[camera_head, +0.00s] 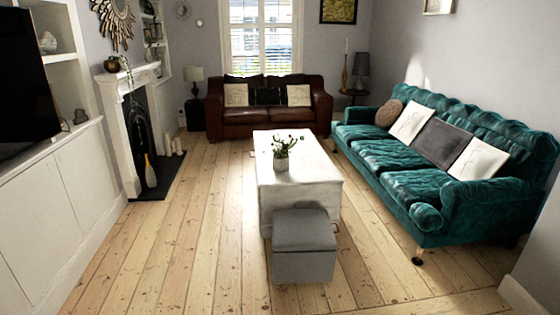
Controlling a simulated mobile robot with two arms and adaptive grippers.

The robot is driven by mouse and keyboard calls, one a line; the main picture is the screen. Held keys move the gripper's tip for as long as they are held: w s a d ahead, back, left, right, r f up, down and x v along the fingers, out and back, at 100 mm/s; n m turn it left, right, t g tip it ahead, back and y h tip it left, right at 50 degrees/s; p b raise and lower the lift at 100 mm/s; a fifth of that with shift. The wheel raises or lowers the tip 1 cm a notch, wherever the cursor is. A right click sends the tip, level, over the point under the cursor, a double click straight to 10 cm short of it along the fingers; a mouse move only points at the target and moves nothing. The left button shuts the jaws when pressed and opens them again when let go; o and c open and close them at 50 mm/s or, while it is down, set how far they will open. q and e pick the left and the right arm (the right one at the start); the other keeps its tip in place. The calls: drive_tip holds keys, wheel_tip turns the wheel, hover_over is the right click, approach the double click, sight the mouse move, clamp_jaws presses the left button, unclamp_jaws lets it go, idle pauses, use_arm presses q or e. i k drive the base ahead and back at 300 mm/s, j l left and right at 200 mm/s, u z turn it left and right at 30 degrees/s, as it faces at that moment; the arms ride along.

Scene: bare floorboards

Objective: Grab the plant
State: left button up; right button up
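A grey ottoman (304,246) stands against the table's near end. A green sofa (425,170) is on the right, a brown leather sofa (266,114) at the back. A white fireplace (119,128) and cabinets (52,215) line the left. Floorboards (187,230) left of the table are clear.

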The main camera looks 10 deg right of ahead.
sight(281, 156)
drive_tip(key=u, duration=0.2)
drive_tip(key=i+u, duration=0.15)
drive_tip(key=i, duration=0.75)
drive_tip(key=i+l+u, duration=0.2)
drive_tip(key=i, duration=0.75)
drive_tip(key=i+u, duration=0.2)
drive_tip(key=i, duration=1.05)
drive_tip(key=i+z, duration=0.75)
drive_tip(key=i+j+z, duration=0.1)
drive_tip(key=i+z, duration=0.25)
drive_tip(key=k, duration=0.1)
